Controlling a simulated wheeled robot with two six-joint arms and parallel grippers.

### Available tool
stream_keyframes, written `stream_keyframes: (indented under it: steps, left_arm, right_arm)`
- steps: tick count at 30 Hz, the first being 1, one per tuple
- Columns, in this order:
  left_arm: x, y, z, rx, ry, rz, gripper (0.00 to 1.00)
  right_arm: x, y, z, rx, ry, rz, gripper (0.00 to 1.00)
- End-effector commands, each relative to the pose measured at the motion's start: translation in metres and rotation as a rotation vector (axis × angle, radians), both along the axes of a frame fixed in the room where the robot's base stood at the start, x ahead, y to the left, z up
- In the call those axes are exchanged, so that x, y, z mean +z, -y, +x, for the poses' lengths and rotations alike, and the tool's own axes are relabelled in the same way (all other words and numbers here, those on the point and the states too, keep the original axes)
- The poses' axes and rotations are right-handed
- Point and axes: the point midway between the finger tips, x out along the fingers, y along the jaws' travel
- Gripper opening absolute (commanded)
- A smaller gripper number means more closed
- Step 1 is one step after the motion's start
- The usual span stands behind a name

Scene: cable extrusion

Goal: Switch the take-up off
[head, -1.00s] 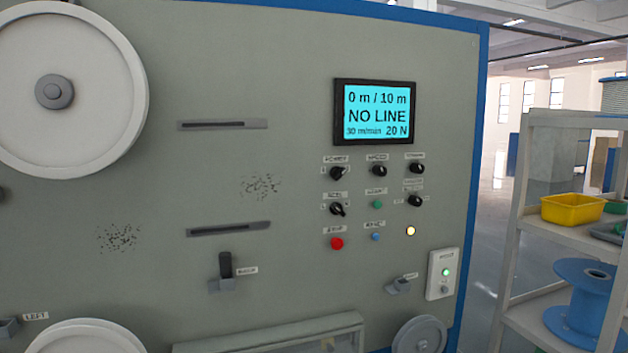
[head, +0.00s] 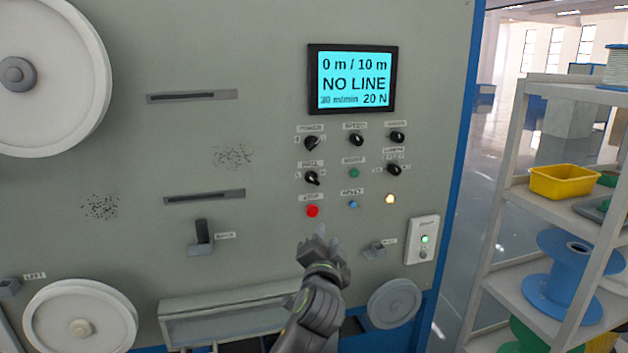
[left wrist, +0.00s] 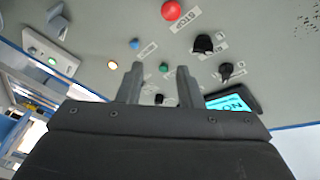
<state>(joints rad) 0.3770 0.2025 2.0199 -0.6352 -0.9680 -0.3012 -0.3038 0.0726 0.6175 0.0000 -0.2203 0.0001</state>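The grey panel carries two rows of small black knobs under a cyan screen (head: 353,80) reading "0 m / 10 m, NO LINE". The upper left knob (head: 312,142) and the lower left knob (head: 312,178) have tiny labels too blurred to read surely, so I cannot tell which is the take-up switch. My left gripper (head: 319,238) is just below the red stop button (head: 312,211), apart from the knobs. In the left wrist view its fingers (left wrist: 161,84) are spread and empty; the two knobs (left wrist: 203,44) (left wrist: 226,71) lie to their right. My right gripper is out of view.
A green button (head: 353,173), a blue button (head: 353,204) and a lit yellow lamp (head: 390,199) sit near the knobs. A white box (head: 422,240) with a green light is at the right. A shelf with a yellow bin (head: 570,182) stands beyond the panel.

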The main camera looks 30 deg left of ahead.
Motion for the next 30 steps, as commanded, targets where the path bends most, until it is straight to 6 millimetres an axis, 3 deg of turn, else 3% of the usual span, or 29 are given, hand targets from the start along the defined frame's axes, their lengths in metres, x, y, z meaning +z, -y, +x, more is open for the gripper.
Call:
stream_keyframes:
  steps: [1,3,7,10,14,30]
  left_arm:
    - [0.039,0.001,-0.011,0.016,0.064,0.015,0.33]
    - [0.073,0.001,-0.026,0.039,0.126,0.031,0.33]
    - [0.109,0.001,-0.045,0.068,0.197,0.043,0.33]
    - [0.120,-0.001,-0.049,0.078,0.216,0.047,0.33]
    - [0.126,-0.008,-0.039,0.079,0.217,0.051,0.33]
    - [0.153,-0.060,0.041,0.078,0.214,0.049,0.33]
  right_arm:
    - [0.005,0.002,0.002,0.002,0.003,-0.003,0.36]
    - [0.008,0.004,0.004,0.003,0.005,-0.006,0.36]
    - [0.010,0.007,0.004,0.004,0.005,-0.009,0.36]
    - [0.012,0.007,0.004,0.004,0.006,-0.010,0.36]
    - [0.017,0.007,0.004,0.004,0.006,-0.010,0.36]
    - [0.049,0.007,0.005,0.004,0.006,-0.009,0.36]
